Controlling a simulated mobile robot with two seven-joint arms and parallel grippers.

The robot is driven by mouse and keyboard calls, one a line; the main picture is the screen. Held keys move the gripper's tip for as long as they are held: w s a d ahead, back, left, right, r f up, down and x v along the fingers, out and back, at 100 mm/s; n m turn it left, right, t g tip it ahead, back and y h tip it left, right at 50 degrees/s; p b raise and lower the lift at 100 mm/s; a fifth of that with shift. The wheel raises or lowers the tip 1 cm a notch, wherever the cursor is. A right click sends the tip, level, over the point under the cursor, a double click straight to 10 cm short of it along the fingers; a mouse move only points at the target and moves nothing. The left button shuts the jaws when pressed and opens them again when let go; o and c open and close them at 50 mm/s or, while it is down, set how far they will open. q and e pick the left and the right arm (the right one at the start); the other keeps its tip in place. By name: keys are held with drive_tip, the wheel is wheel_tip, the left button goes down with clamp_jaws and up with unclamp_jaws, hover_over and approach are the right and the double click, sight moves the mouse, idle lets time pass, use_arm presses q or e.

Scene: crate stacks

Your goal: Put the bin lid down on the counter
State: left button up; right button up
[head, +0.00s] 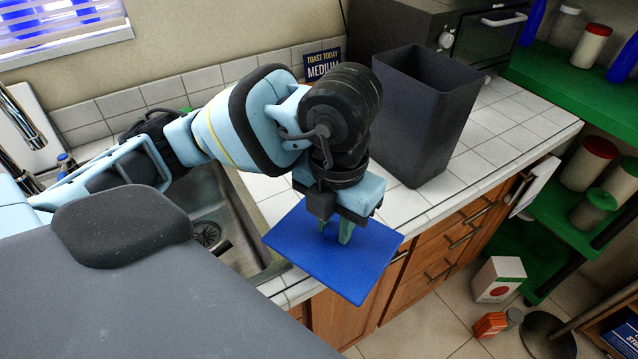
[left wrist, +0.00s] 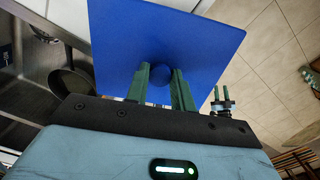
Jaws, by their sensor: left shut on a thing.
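The bin lid (head: 345,274) is a flat blue square in the head view. My left gripper (head: 337,229) is above its middle and shut on it. In the left wrist view the lid (left wrist: 205,38) has a round blue knob (left wrist: 159,76) between the green fingers of the left gripper (left wrist: 160,84). The lid appears over the counter's front edge, partly past it; its height above the counter is hard to tell. The counter (head: 480,163) is white tile. An open dark grey bin (head: 415,135) stands on it, right of the gripper. The right gripper does not show clearly.
A sink (head: 228,215) lies left of the lid. A dark oven (head: 400,28) stands behind the bin, and a sign (head: 322,62) leans near the wall. Clear tile lies right of the bin. Green shelves (head: 575,85) with jars are at the right. Boxes (head: 499,279) lie on the floor.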

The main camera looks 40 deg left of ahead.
use_arm(q)
drive_tip(key=w+a, duration=0.4)
drive_tip(key=w+a+f, duration=0.1)
drive_tip(key=w+a, duration=0.1)
drive_tip(key=shift+w+a+b, duration=0.15)
drive_tip(key=shift+a+b, duration=0.1)
drive_tip(key=shift+b, duration=0.05)
drive_tip(key=w+a, duration=0.4)
drive_tip(key=shift+f, duration=0.2)
drive_tip(key=shift+w+a, duration=0.3)
wheel_tip(320, 180, down, 3)
drive_tip(key=shift+a+f, duration=0.1)
drive_tip(key=shift+f, duration=0.2)
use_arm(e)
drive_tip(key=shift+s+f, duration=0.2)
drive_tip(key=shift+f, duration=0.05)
use_arm(q)
drive_tip(key=shift+f, duration=0.15)
drive_tip(key=o, duration=0.9)
drive_tip(key=shift+o, duration=0.5)
